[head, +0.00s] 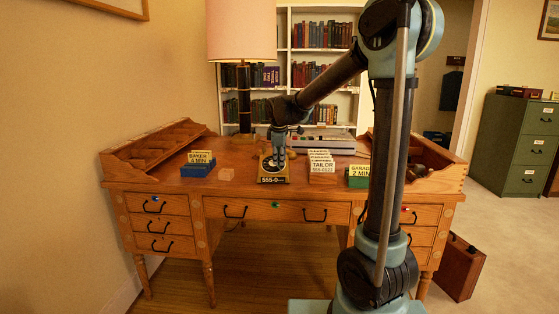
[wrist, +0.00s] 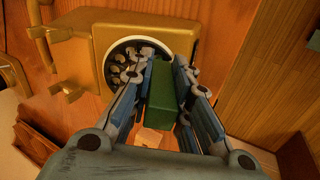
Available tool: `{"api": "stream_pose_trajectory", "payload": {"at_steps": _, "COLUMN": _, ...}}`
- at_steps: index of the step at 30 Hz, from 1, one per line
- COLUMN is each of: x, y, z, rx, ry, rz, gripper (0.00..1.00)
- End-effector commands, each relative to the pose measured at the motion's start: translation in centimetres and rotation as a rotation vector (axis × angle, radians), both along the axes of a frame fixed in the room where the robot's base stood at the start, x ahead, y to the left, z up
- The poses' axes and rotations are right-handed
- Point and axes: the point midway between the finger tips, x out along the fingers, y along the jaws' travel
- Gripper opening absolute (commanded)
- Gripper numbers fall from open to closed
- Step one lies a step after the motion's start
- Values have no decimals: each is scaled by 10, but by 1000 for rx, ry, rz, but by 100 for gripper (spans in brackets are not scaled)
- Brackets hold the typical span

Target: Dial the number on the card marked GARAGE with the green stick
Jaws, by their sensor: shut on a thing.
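The gold rotary telephone (head: 272,178) stands on the desk, with a label starting 555-0 on its front. The wrist view shows its body (wrist: 95,25) and part of its dark dial (wrist: 122,58) with pale rim. My gripper (head: 279,158) points down over the dial. In the wrist view my gripper (wrist: 163,68) is shut on the green stick (wrist: 163,95); its far end is at the dial, contact unclear. White cards (head: 321,163) stand right of the telephone; the front one reads TAILOR, those behind are barely legible. A GARAGE 2 MIN card (head: 359,170) is partly hidden by my arm.
A BAKER 4 MIN card (head: 200,157) stands on a blue block (head: 197,171) at left. A lamp (head: 243,95) stands behind the telephone. Sloped wooden racks (head: 155,150) edge the desk (head: 235,185). A small pinkish piece (head: 226,174) lies left of the telephone.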

Motion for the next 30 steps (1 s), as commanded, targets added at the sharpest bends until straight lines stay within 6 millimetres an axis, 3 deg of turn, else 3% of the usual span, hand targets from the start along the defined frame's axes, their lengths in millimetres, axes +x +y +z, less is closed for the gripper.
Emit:
{"api": "stream_pose_trajectory", "payload": {"at_steps": 11, "x": -1, "y": 0, "z": 2, "rx": 1, "ry": 0, "rz": 0, "gripper": 0}}
{"api": "stream_pose_trajectory", "payload": {"at_steps": 24, "x": -15, "y": 0, "z": 34, "rx": 0, "ry": 0, "rz": -1, "gripper": 0}}
{"api": "stream_pose_trajectory", "payload": {"at_steps": 30, "x": -17, "y": -1, "z": 38, "rx": 0, "ry": 0, "rz": -1, "gripper": 0}}
